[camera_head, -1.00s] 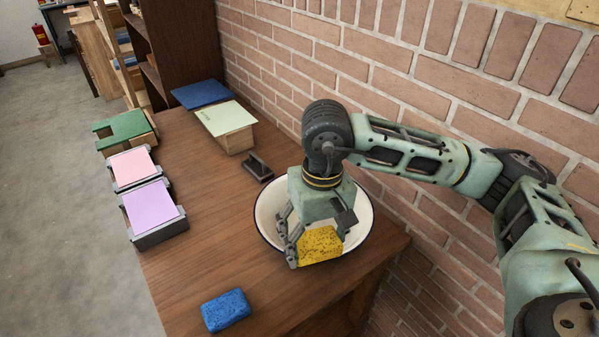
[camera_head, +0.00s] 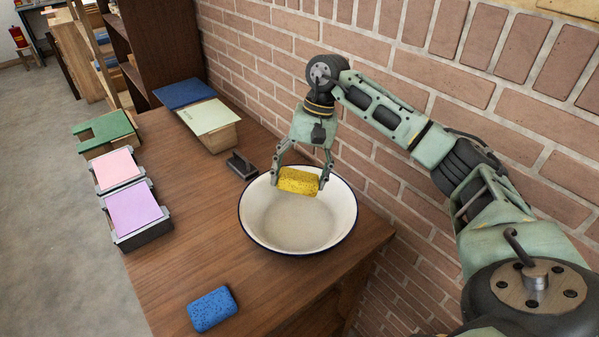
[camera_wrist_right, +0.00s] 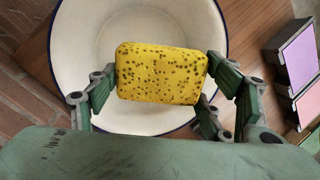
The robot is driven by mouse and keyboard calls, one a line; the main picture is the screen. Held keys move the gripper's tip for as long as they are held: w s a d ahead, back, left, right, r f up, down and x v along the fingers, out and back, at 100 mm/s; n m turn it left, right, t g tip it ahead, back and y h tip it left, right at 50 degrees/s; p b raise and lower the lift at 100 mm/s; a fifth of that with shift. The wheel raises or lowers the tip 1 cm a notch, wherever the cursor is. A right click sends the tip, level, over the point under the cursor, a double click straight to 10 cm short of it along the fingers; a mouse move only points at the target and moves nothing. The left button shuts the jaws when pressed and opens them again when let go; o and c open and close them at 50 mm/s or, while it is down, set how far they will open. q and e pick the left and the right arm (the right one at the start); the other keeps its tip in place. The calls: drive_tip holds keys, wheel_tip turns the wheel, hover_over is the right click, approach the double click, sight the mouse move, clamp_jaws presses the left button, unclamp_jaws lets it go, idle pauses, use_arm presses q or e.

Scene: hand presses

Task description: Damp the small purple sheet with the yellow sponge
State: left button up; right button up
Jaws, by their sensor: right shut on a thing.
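The yellow sponge (camera_head: 299,181) is held between the fingers of my right gripper (camera_head: 301,176), over the back part of a white basin. In the right wrist view the sponge (camera_wrist_right: 161,73) is gripped at both ends, with the basin behind it. The small purple sheet (camera_head: 133,207) lies flat on a dark press at the left edge of the table. It also shows at the right edge of the right wrist view (camera_wrist_right: 300,57). My left gripper is not in view.
The white basin (camera_head: 300,238) has a dark blue rim. A blue sponge (camera_head: 212,309) lies at the table's front. A pink sheet (camera_head: 116,170) on a press, a green piece (camera_head: 105,131), a pale sheet (camera_head: 209,116) and a small dark block (camera_head: 241,165) stand farther back. The table's middle is clear.

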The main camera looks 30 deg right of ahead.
sight(296, 175)
drive_tip(key=shift+f, duration=0.65)
drive_tip(key=shift+f+b, duration=3.1)
drive_tip(key=shift+f, duration=0.7)
drive_tip(key=shift+r, duration=0.1)
drive_tip(key=shift+r+p, duration=2.4)
drive_tip(key=shift+r, duration=1.85)
drive_tip(key=shift+r+p, duration=1.15)
drive_tip(key=shift+r, duration=0.9)
